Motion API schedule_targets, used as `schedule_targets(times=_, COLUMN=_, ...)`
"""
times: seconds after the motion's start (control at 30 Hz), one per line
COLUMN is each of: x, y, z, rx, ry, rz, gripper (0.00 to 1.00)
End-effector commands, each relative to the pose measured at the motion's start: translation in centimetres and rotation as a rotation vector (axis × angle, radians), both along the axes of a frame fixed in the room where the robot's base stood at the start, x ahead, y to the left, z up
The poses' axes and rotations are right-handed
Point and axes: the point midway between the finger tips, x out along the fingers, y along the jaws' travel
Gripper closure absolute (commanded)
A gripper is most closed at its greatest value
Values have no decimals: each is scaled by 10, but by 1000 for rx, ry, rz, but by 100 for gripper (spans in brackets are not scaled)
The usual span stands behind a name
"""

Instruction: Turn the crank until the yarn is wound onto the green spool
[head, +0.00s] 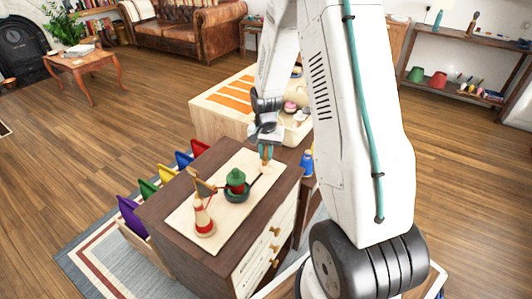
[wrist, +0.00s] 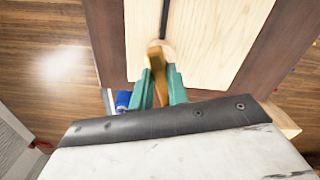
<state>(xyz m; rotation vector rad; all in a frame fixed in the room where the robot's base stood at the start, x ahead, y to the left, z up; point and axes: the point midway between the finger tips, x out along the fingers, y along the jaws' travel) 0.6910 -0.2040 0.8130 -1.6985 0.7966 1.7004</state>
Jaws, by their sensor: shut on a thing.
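A pale wooden board (head: 248,204) lies on a dark-topped cabinet. The green spool (head: 237,177) stands upright near the middle of the board on a dark green base. A pale wooden cone with red bands (head: 204,222) stands at the board's near left. My gripper (head: 265,151) is over the board's far right part, its teal fingers pointing down. In the wrist view, the teal fingers (wrist: 158,90) are closed around the crank's wooden handle (wrist: 155,58). The dark crank arm (wrist: 165,18) runs away from the handle.
Purple, green, yellow, blue and red panels (head: 168,174) line the cabinet's left side. A lighter wooden unit with orange stripes (head: 225,97) is behind. Wooden floor (head: 110,140) is open at left.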

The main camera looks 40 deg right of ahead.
Motion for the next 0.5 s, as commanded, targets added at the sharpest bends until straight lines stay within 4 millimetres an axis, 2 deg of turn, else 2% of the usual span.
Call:
schedule_targets(times=0.03, x=3, y=-1, z=2, rx=-3, ry=-8, rz=1, gripper=81)
schedule_targets(times=0.1, x=2, y=-1, z=1, rx=-3, ry=-6, rz=1, gripper=62)
schedule_targets(times=0.37, x=1, y=-1, z=1, rx=-1, ry=-3, rz=1, gripper=62)
schedule_targets(times=0.5, x=1, y=-1, z=10, rx=-2, ry=-4, rz=1, gripper=62)
